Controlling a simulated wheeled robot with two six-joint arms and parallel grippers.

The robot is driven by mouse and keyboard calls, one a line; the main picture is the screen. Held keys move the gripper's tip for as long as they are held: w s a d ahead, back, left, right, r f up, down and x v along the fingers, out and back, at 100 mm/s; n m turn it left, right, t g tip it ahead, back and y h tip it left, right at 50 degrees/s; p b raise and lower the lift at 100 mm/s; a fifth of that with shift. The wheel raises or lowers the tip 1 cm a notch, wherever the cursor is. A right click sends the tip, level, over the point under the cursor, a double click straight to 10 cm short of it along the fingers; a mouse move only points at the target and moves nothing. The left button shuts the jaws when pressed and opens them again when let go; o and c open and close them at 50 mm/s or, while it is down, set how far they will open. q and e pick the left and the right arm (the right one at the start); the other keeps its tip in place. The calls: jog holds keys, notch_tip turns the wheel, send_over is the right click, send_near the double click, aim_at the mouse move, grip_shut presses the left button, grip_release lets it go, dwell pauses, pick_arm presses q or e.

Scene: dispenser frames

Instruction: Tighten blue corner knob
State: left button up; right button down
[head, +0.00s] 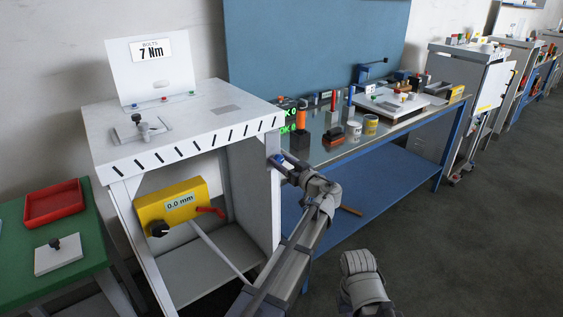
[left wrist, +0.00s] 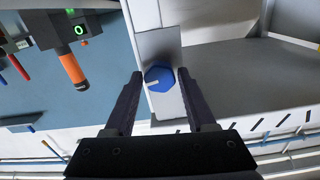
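The blue corner knob (left wrist: 158,79) sits on a grey plate on the white frame's corner post. It has a white mark on its face. In the left wrist view my left gripper (left wrist: 160,74) is open, with one finger on each side of the knob and a visible gap to both. In the head view my left gripper (head: 283,163) is at the front right post of the white dispenser frame (head: 190,133); the blue knob (head: 278,159) is partly hidden there. Only a grey link of my other arm shows at the bottom; its gripper is not seen.
A yellow box (head: 172,215) reading 0.0 mm, with a black knob and red lever, hangs inside the frame. An orange-handled tool (left wrist: 73,68) with a green display is beside the post. A blue workbench (head: 370,150) with tools stands right. A green table (head: 85,255) is left.

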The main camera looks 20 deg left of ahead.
pick_arm(q)
grip_shut()
dwell(0.4)
jog(key=m, duration=0.4)
jog(key=shift+m, duration=0.4)
jog(key=m, duration=1)
jog(key=shift+d+f+m, duration=0.1)
jog(key=shift+m, duration=2.6)
